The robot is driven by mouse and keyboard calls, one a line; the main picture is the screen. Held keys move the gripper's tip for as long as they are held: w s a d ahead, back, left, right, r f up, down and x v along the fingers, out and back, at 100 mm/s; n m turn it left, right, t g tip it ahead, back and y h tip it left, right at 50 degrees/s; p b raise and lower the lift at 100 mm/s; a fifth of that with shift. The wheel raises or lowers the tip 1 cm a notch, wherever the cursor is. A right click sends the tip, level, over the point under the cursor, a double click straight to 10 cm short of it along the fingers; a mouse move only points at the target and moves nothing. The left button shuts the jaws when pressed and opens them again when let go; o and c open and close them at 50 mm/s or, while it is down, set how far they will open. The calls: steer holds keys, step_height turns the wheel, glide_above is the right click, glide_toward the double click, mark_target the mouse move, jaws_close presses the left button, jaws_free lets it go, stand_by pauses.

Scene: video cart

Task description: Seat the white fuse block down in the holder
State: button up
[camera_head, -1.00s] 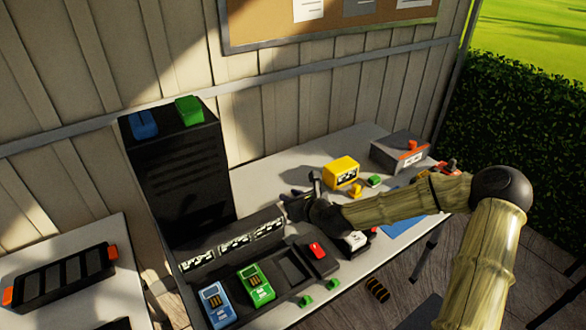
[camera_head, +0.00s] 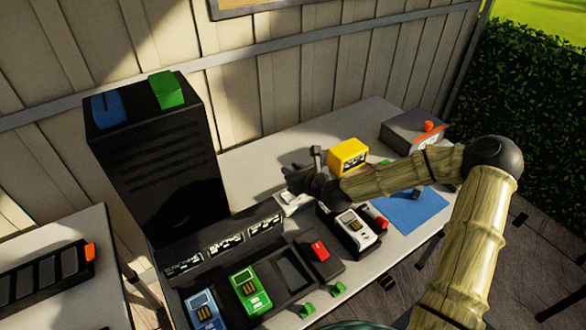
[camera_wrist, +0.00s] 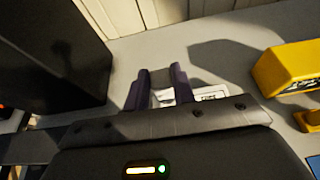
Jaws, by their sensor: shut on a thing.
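My gripper (camera_head: 292,183) is over the table behind the black tray, its fingers shut on a small white piece, which I take to be the white fuse block (camera_head: 290,203). It shows low between the dark fingers in the wrist view (camera_wrist: 163,98). A white lettered face (camera_wrist: 210,92) shows just right of the fingers; whether it belongs to the same piece is unclear. The fingers hide part of the block, and I cannot tell if it touches the table. The black tray (camera_head: 262,262), which looks like the holder, has blue and green modules and an empty recess (camera_head: 292,272).
A grey-white module (camera_head: 355,228) sits in a black base right of the tray. A yellow box (camera_head: 348,157) and a grey box (camera_head: 412,130) stand farther back. A tall black cabinet (camera_head: 155,165) rises at left. A blue mat (camera_head: 412,208) lies at right.

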steer(key=shift+f+b, duration=1.95)
steer(key=shift+f, duration=0.95)
steer(key=shift+f+b, duration=0.35)
steer(key=shift+f, duration=0.6)
stand_by(0.5)
steer(key=o, duration=1)
steer(key=shift+o, duration=0.2)
